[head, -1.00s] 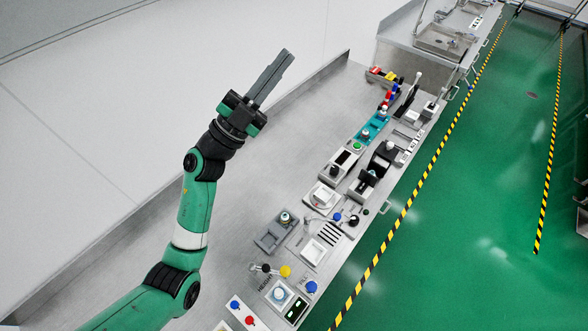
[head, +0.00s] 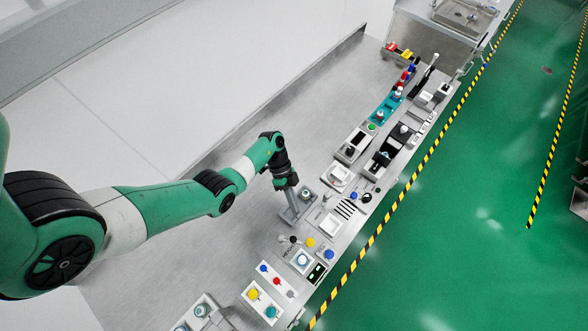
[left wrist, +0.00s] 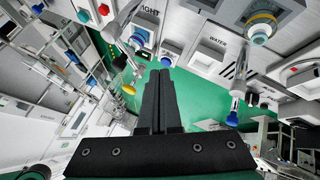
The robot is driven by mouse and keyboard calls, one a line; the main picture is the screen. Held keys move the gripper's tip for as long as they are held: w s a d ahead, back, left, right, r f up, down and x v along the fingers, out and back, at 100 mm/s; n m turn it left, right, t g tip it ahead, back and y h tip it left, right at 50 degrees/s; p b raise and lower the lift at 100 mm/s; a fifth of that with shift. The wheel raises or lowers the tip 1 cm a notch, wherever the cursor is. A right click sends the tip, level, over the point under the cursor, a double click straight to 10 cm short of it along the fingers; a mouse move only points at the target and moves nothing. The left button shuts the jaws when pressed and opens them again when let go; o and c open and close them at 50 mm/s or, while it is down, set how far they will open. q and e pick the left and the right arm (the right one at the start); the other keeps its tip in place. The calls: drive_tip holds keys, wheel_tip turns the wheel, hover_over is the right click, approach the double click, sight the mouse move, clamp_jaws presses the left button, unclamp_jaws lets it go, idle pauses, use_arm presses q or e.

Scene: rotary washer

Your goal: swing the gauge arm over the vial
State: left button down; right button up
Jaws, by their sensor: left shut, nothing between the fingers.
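The HEIGHT station shows near the bottom centre of the head view. Its vial (head: 302,259), pale with a blue ring, stands upright in a white holder. The gauge arm (head: 293,239) shows a dark end and a yellow knob (head: 310,242), and lies beside the vial, not over it. The yellow knob also shows left of my fingers in the left wrist view (left wrist: 128,89). My left gripper (head: 292,216) is shut and empty, pointing down behind the HEIGHT and WATER stations, apart from the gauge arm. My right gripper is out of view.
A grey fixture with a round vial (head: 306,194) is close beside my left gripper. The WATER station (head: 329,224) lies just right of it. A panel with blue and red knobs (head: 277,279) adjoins the HEIGHT station. The steel bench (head: 250,140) behind is bare.

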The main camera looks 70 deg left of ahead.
sight(298, 241)
use_arm(q)
drive_tip(key=s+d+f+p, duration=0.1)
drive_tip(key=s+d+f, duration=0.1)
drive_tip(key=d+f, duration=0.2)
drive_tip(key=d, duration=0.3)
drive_tip(key=shift+d+f, duration=0.25)
drive_tip(key=shift+d, duration=0.05)
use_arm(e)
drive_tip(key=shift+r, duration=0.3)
